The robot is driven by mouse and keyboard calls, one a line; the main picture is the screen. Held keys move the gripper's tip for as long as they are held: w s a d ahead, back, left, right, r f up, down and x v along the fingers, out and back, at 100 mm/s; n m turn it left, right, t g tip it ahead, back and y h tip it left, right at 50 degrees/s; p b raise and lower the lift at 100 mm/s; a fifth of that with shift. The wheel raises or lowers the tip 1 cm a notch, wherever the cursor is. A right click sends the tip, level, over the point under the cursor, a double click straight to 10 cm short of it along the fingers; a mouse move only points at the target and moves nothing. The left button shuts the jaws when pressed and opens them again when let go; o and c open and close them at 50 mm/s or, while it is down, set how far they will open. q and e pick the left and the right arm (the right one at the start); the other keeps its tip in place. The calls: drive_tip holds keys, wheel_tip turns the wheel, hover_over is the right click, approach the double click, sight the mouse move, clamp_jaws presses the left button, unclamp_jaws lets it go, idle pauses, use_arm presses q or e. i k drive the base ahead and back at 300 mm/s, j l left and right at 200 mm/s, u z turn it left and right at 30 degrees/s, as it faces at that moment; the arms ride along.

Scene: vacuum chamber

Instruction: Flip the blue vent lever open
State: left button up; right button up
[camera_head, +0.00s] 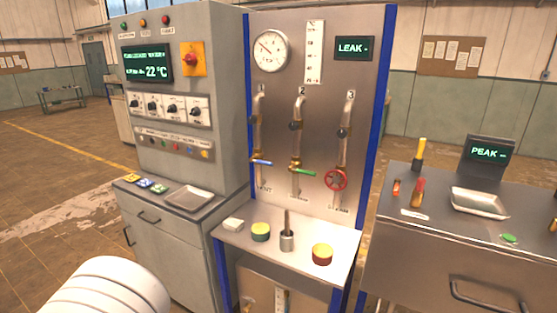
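The blue vent lever (261,162) sits on the leftmost pipe of the upright metal panel (320,105). It lies roughly level, crossing the pipe above a label whose end reads "ENT". A green lever (303,173) is on the middle pipe, and a red handwheel (336,179) is on the right pipe. Neither of my grippers is in view. A white rounded part at the bottom left looks like part of my arm.
A shelf (245,238) below the panel holds a green-sided tub (260,232), a metal cup with a rod (287,240), a red-sided tub (322,254) and a white block (233,225). A grey console (185,100) stands left, a bench (400,250) right.

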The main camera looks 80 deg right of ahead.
sight(265, 163)
drive_tip(key=l+z, duration=0.2)
drive_tip(key=z, duration=0.25)
drive_tip(key=l+z, duration=0.2)
drive_tip(key=z, duration=0.25)
drive_tip(key=i+l+z, duration=0.15)
drive_tip(key=z, duration=0.35)
drive_tip(key=i+l+z, duration=0.1)
drive_tip(key=z, duration=0.35)
drive_tip(key=i+l+z, duration=0.15)
drive_tip(key=z, duration=0.3)
drive_tip(key=i+l+z, duration=0.15)
drive_tip(key=z, duration=0.3)
